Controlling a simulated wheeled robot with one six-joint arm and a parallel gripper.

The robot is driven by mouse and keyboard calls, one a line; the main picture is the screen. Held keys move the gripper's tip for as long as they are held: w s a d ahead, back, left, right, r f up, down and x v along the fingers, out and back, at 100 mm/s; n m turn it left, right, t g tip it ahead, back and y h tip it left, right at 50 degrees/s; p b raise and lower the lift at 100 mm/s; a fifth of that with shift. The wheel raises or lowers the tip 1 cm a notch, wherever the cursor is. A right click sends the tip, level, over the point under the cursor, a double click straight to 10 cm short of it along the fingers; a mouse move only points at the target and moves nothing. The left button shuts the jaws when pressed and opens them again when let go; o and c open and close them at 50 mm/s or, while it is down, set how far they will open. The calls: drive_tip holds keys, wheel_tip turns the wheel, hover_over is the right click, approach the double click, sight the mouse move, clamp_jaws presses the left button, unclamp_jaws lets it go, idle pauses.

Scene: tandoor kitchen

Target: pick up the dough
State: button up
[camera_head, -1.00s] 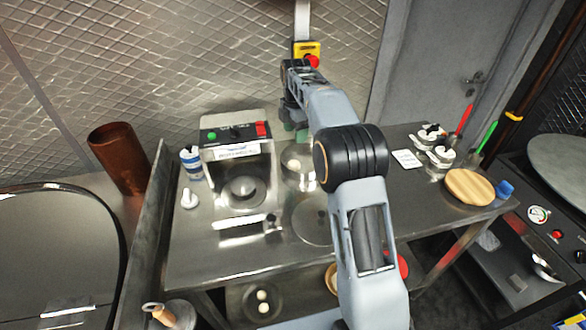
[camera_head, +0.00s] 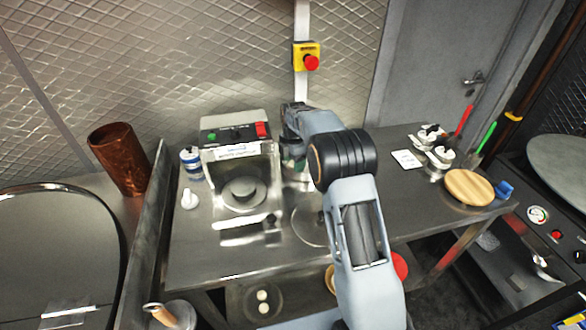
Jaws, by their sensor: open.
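My gripper (camera_head: 293,165) is low over the steel table, to the right of the press machine, and partly hidden by my own arm. It is open, though its fingertips are hard to make out. A round steel bowl (camera_head: 296,184) shows just beneath it. The dough is hidden behind the gripper in this view. Whether the fingers are around the dough or only above it, I cannot tell. Two pale balls (camera_head: 263,301) that look like dough lie in a dish on the lower shelf.
The press machine (camera_head: 236,165) stands close to the left of the gripper. A flat round plate (camera_head: 308,225) lies in front of the bowl. A wooden board (camera_head: 469,187) and lidded jars (camera_head: 438,157) are at the right. The table's middle right is mostly clear.

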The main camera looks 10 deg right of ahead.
drive_tip(key=shift+f, duration=0.8)
drive_tip(key=c, duration=0.4)
drive_tip(key=shift+r, duration=0.15)
